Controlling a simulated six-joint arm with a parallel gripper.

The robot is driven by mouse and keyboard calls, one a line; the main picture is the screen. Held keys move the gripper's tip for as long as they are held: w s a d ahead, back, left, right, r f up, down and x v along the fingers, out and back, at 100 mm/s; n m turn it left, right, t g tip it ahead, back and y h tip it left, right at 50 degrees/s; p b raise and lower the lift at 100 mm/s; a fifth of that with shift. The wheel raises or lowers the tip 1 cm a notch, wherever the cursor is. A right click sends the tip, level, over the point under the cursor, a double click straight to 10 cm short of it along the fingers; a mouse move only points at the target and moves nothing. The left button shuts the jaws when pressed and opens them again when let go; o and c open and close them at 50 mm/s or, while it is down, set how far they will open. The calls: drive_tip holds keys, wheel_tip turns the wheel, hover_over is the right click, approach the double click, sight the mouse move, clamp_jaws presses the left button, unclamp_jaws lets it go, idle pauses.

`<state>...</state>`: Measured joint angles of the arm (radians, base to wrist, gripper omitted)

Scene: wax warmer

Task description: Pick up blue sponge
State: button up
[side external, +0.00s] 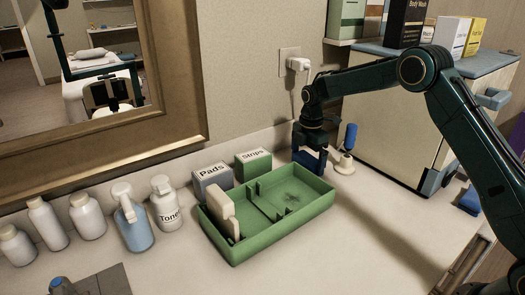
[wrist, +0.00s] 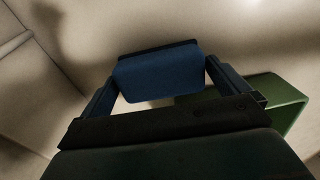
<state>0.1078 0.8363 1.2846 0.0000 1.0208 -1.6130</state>
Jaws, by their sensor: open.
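The blue sponge (wrist: 160,76) is a rounded block with a dark layer along its far edge. In the wrist view it lies between the two fingers of my gripper (wrist: 162,84). The jaws are open, with one finger at each side of the sponge; I cannot tell whether either touches it. In the side view my gripper (side external: 310,152) points down just behind the back right part of the green tray. The sponge (side external: 304,158) shows there only as a small blue patch, mostly hidden by the gripper.
The green divided tray (side external: 243,254) stands close by, with a cream object (side external: 222,212) at its left end. Boxes of strips (side external: 254,164) and pads (side external: 212,180) stand behind it. A blue-handled tool (side external: 350,136) stands right of my gripper. Bottles (side external: 132,222) line the left; the front right counter is clear.

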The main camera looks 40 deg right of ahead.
sight(308, 158)
drive_tip(key=shift+f, duration=0.3)
drive_tip(key=c, duration=0.7)
drive_tip(key=shift+r, duration=0.15)
drive_tip(key=shift+r, duration=4.9)
